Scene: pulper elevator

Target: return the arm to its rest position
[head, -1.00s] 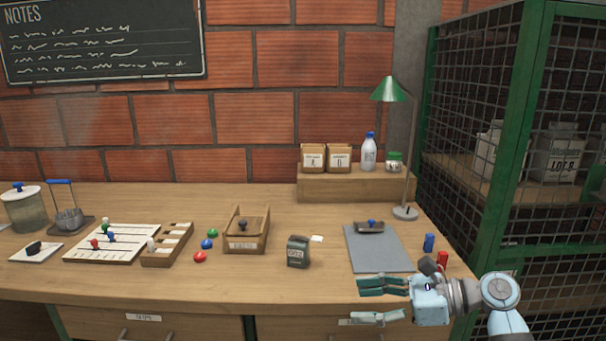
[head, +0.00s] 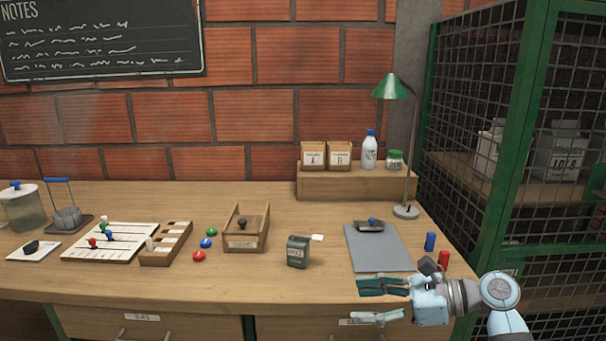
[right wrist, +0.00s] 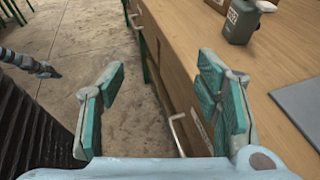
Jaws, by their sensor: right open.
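My right gripper (head: 368,303) is open and empty. It hangs at the front edge of the wooden workbench, near the right end, with its fingers pointing left in the head view. In the right wrist view, the open teal fingers (right wrist: 163,68) have floor and the bench front between them, and nothing is held. What looks like my left gripper (right wrist: 40,68) shows small at the left edge of the right wrist view; its jaws are too unclear to read. The head view does not show it.
The workbench (head: 320,285) has drawers below. Close to my right gripper are a grey mat (head: 375,255), a red cylinder (head: 443,260) and a blue cylinder (head: 430,241). A green mesh cage (head: 490,120) rises at right.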

